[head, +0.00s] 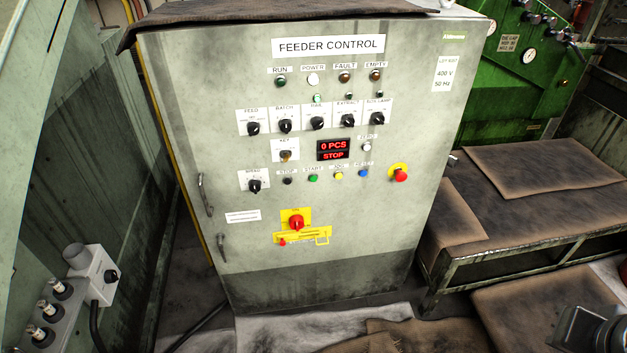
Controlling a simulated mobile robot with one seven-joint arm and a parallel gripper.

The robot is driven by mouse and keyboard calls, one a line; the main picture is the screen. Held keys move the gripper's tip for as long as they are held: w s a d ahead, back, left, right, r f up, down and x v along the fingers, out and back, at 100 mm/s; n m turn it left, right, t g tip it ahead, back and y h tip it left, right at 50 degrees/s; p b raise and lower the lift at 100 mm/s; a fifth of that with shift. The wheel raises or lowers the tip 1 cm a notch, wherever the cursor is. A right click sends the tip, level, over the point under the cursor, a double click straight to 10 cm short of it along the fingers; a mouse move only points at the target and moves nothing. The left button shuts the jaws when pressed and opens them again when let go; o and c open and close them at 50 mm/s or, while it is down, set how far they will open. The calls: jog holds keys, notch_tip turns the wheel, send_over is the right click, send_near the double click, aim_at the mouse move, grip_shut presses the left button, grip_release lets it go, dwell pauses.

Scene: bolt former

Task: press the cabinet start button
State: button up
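The grey feeder control cabinet (320,250) stands upright in the middle of the head view, its front face turned to me. The green start button (313,178) sits in the lower row of buttons, under a small label reading START. A black stop button (287,181) is to its left and a yellow button (338,175) to its right. The display (333,149) above reads "0 PCS" and "STOP" in red. Nothing touches or covers the start button. My gripper's fingers are not in view.
A red emergency stop (399,174) on yellow is right of the buttons. A red main switch (296,222) is below. A door handle (205,194) sticks out at left. A low bench (520,225) stands right; a grey control box (92,272) is at lower left.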

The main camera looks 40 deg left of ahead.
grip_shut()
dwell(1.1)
